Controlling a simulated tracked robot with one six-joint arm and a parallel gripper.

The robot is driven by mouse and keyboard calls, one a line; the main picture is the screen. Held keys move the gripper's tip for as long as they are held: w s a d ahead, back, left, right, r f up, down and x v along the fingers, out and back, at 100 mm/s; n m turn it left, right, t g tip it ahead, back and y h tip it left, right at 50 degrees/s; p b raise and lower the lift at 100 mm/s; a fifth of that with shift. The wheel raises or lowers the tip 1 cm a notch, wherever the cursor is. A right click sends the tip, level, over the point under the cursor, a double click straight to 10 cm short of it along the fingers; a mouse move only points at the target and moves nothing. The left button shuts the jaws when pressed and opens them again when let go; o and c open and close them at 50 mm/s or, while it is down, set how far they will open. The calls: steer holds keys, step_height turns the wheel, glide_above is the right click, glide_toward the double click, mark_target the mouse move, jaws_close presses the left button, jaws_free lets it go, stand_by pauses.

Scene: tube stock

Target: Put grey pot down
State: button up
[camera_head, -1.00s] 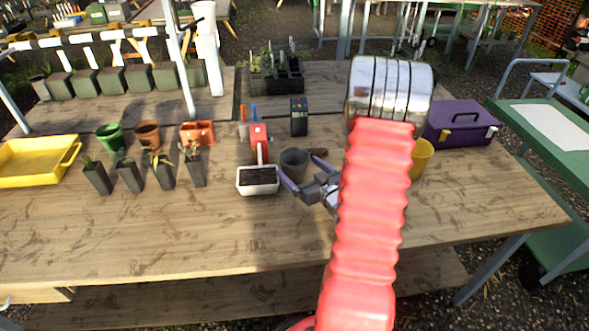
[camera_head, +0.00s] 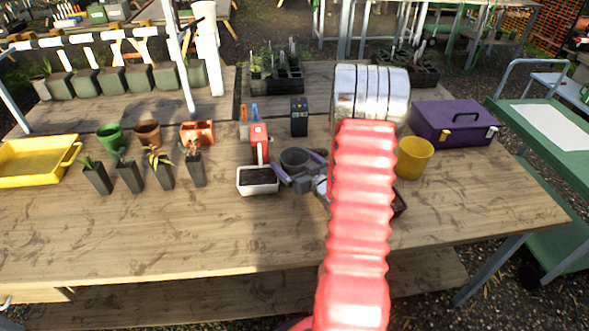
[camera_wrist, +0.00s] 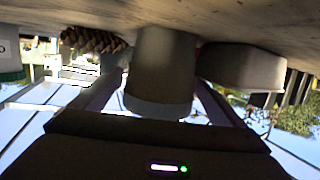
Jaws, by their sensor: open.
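The grey pot (camera_head: 294,158) stands upright on the wooden table, just right of a white tray of soil. In the wrist view, which is upside down, the grey pot (camera_wrist: 162,68) stands between the two fingers with its base on the tabletop. My gripper (camera_head: 298,166) is open, its fingers on either side of the pot. Whether the fingers touch the pot I cannot tell. My red arm hides part of the table to the right of the gripper.
The white tray of soil (camera_head: 257,188) is close on the left. A yellow pot (camera_head: 413,158) and a purple box (camera_head: 455,122) stand to the right. A pine cone (camera_wrist: 92,40) lies near the pot. The table's front is clear.

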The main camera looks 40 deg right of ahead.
steer(key=shift+c, duration=0.5)
steer(key=c, duration=1.1)
steer(key=shift+r, duration=5.05)
